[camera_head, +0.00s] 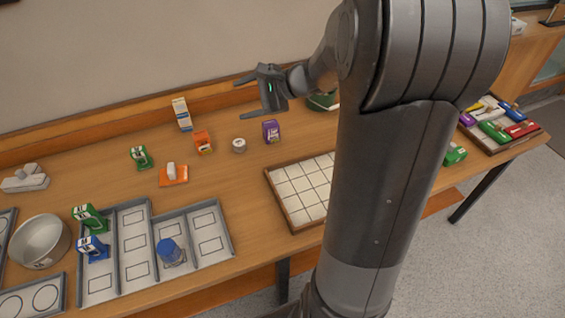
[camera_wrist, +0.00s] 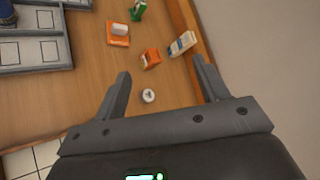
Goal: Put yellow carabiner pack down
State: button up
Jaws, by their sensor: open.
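I cannot make out a yellow carabiner pack for certain in either view. My gripper (camera_head: 240,98) is open and empty, raised above the back of the wooden table. In the wrist view its two fingers (camera_wrist: 161,68) are spread wide with nothing between them. Below it are a small round white-topped tin (camera_head: 239,146), an orange pack (camera_head: 203,142) and a purple pack (camera_head: 271,131). The tin (camera_wrist: 148,96) and the orange pack (camera_wrist: 151,59) also show in the wrist view. My arm hides part of the table's right half.
Grey divided trays (camera_head: 135,245) hold green and blue packs and a blue-capped jar (camera_head: 170,252). A white-tiled tray (camera_head: 300,190) lies at mid-table. A white-and-blue carton (camera_head: 182,114) stands at the back. A wooden tray (camera_head: 499,147) of coloured items is far right. Bare wood lies around the tin.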

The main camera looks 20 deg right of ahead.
jog(key=s+a+r+n+g+h, duration=0.1)
jog(key=s+a+n+g+h, duration=0.2)
jog(key=s, duration=0.5)
jog(key=s+a+r+n+g+h, duration=0.1)
jog(key=s+a+r+n, duration=0.15)
jog(key=s+n, duration=0.45)
jog(key=s+d+n+t+h, duration=0.1)
jog(key=s+d+n+h, duration=0.1)
jog(key=s, duration=0.4)
jog(key=s+d+n+t+h, duration=0.1)
jog(key=s+d+n+h, duration=0.1)
jog(key=s, duration=0.4)
jog(key=shift+r+n+h, duration=0.2)
jog(key=shift+n+h, duration=0.5)
jog(key=shift+h, duration=0.2)
jog(key=shift+o, duration=0.2)
